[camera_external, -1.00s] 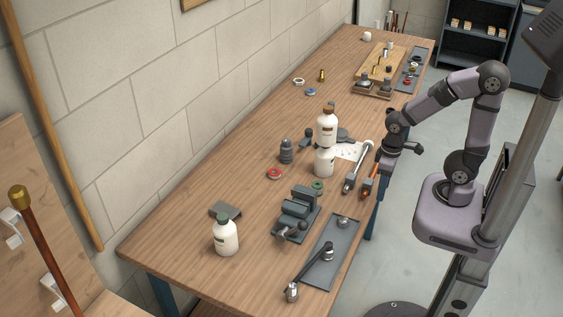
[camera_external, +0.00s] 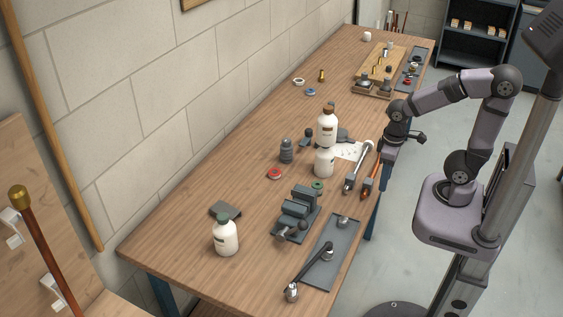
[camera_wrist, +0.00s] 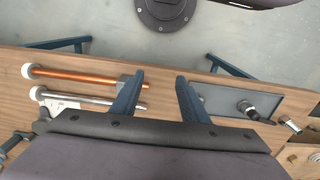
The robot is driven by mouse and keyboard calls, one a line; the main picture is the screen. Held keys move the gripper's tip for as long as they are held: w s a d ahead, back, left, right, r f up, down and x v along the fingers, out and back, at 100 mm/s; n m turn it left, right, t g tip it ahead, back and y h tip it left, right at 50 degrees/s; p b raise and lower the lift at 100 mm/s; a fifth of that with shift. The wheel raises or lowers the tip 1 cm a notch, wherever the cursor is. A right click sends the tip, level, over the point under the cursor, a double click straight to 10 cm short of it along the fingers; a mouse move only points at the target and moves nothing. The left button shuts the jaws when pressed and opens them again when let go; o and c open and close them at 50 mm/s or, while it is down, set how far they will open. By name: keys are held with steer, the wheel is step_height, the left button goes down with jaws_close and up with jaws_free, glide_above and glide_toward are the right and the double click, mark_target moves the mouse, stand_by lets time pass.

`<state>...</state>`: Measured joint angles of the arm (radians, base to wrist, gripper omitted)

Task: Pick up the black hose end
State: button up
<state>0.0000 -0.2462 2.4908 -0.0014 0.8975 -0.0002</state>
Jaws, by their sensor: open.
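A black hose (camera_external: 315,264) with silver metal fittings lies at the front end of the workbench, over the grey tray (camera_external: 344,246). One fitting (camera_external: 292,292) rests near the bench's front right corner. In the wrist view, a dark hose piece (camera_wrist: 250,110) lies on the grey tray (camera_wrist: 222,104), with a silver fitting (camera_wrist: 290,125) to its right. My gripper (camera_external: 387,158) is above the bench's right edge, farther back than the tray. In the wrist view my gripper (camera_wrist: 160,76) is open and empty, with the tray right of its fingers.
A copper pipe (camera_wrist: 75,76) and a silver pipe (camera_wrist: 85,97) lie left of my fingers. A vise (camera_external: 297,212), white bottles (camera_external: 325,128) (camera_external: 225,238) and a green ring (camera_external: 318,187) stand on the bench.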

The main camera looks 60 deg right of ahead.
steer(key=n+t+h+p, duration=0.4)
steer(key=n+t, duration=0.9)
steer(key=n, duration=2)
glide_above(332, 248)
steer(key=s+a+p, duration=0.1)
steer(key=s, duration=0.1)
step_height(332, 248, down, 8)
steer(key=shift+d+r, duration=0.1)
steer(key=shift+d, duration=0.05)
steer(key=shift+w+f+y, duration=0.1)
steer(key=shift+f+y, duration=0.2)
steer(key=shift+f, duration=0.1)
steer(key=shift+p+x, duration=2)
steer(key=shift+x, duration=1.7)
